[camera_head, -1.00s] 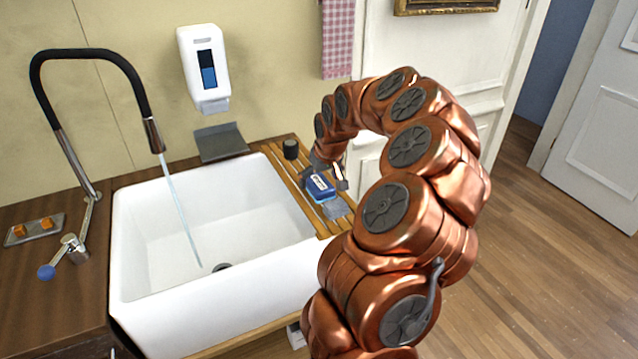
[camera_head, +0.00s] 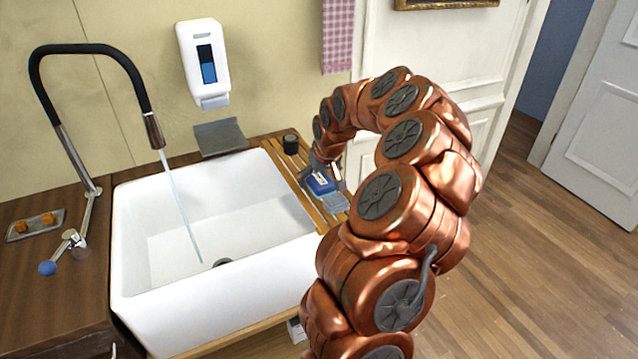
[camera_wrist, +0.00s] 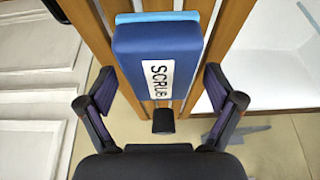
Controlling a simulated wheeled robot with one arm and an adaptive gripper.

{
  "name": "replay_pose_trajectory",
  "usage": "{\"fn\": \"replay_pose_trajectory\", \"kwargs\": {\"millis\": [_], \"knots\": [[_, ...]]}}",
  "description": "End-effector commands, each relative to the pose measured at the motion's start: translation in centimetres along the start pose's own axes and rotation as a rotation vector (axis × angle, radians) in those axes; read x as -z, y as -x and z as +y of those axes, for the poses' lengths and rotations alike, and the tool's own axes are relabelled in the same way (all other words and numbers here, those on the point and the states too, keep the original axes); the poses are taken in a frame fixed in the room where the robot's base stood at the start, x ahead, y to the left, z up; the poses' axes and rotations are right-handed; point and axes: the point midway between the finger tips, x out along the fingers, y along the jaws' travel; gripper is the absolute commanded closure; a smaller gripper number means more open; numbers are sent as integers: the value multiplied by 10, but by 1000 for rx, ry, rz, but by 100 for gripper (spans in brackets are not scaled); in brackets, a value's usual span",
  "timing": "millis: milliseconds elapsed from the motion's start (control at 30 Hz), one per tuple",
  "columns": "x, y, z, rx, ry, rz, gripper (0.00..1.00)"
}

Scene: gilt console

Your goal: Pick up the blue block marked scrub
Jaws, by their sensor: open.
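The blue block (camera_head: 320,185) with a white label lies on the slatted wooden rack (camera_head: 301,191) at the right side of the sink. My gripper (camera_head: 327,175) is at the block in the head view, partly hidden by my own arm. In the wrist view my gripper (camera_wrist: 163,92) is open, with one finger on each side of the block's near end and gaps between. I cannot tell how far above the block the fingers are.
A white sink (camera_head: 130,250) with running water from a black tap (camera_head: 92,52) lies left of the rack. A dark cup (camera_head: 290,144) stands at the rack's far end. A grey-blue piece (camera_head: 335,203) lies just nearer than the block. A soap dispenser (camera_head: 204,62) hangs on the wall.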

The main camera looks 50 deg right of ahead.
Motion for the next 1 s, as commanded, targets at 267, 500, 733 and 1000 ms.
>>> {"fn": "replay_pose_trajectory", "kwargs": {"millis": [267,500,733,1000], "knots": [[-1,-2,0,0,0,0,8],[-1,-3,0,-1,1,0,8],[-1,-2,0,0,0,0,8],[-1,-3,0,0,0,0,30]]}}
